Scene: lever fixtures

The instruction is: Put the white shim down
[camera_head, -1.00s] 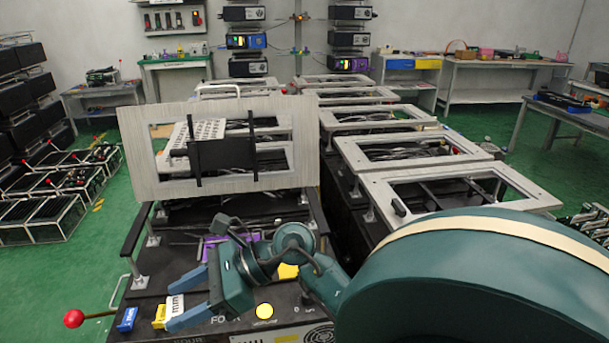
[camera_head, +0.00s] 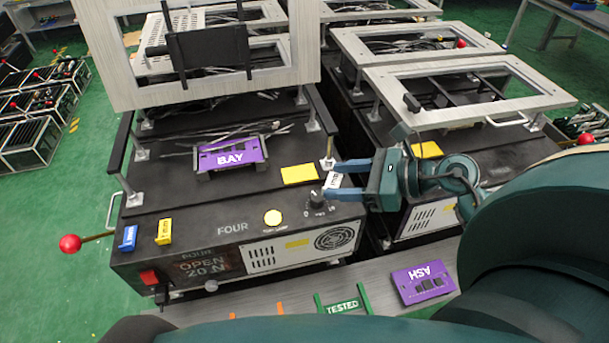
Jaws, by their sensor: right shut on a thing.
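The white shim (camera_head: 334,181) is a small upright piece between the fingertips of my right gripper (camera_head: 333,180). The gripper is shut on it. It points left at the right end of the black FOUR fixture (camera_head: 190,225), beside a black knob (camera_head: 317,200) and a yellow pad (camera_head: 299,174). I cannot tell whether the shim touches the fixture top. A blue shim (camera_head: 128,238) and a yellow shim (camera_head: 164,231) stand at the fixture's front left. My left gripper is not in view.
A purple BAY plate (camera_head: 231,156) sits mid-fixture, below a raised light frame (camera_head: 110,60). A red-ball lever (camera_head: 70,243) sticks out left. A grey bench (camera_head: 260,303) in front holds a purple ASH plate (camera_head: 422,283) and a green TESTED marking (camera_head: 342,306). Another fixture (camera_head: 430,218) stands right.

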